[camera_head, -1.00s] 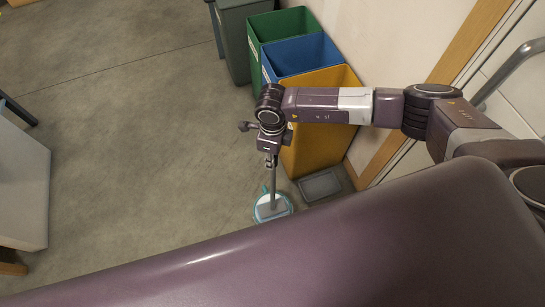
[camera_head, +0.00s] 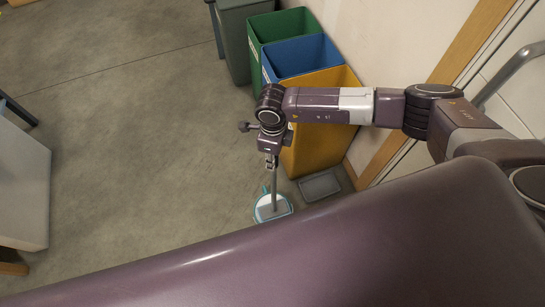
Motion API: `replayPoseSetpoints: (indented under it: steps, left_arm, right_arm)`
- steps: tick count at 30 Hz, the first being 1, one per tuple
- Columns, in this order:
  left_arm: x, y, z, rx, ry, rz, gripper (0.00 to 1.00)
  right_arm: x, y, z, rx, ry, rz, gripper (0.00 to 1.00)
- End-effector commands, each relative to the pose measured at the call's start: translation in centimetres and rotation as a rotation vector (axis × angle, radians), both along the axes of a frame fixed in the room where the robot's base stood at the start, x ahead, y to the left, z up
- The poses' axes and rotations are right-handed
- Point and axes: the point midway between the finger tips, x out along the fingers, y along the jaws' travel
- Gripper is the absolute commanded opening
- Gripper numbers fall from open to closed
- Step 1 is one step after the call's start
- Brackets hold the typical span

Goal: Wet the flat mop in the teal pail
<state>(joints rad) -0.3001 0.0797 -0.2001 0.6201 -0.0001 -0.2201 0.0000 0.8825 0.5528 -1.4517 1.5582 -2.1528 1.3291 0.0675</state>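The teal pail (camera_head: 286,203) stands on the floor just beyond my body's edge, in the lower middle of the head view. The flat mop (camera_head: 274,187) is upright, its grey handle running down from my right gripper (camera_head: 271,161) and its head over or inside the pail opening. I cannot tell how deep the head sits in the pail. My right gripper is shut on the upper part of the mop handle, above the pail. My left gripper is not in view.
Green (camera_head: 284,27), blue (camera_head: 301,56) and yellow (camera_head: 318,150) bins stand along the wall behind my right arm. A grey bin (camera_head: 234,45) is farther back. A flat grey tray (camera_head: 319,186) lies right of the pail.

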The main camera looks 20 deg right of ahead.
Motion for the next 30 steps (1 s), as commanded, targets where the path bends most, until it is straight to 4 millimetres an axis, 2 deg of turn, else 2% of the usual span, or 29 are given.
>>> replayPoseSetpoints:
  steps: [1, 19, 30]
  left_arm:
    - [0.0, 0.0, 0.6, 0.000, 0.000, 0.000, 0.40]
    - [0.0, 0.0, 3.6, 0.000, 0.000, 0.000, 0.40]
    - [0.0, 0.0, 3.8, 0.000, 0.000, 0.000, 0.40]
  right_arm:
    - [0.3, 0.1, 1.0, 0.004, -0.007, 0.000, 0.00]
    - [0.5, 0.1, 5.5, 0.004, -0.010, 0.000, 0.00]
    - [0.5, 0.1, 6.0, 0.004, -0.010, -0.001, 0.00]
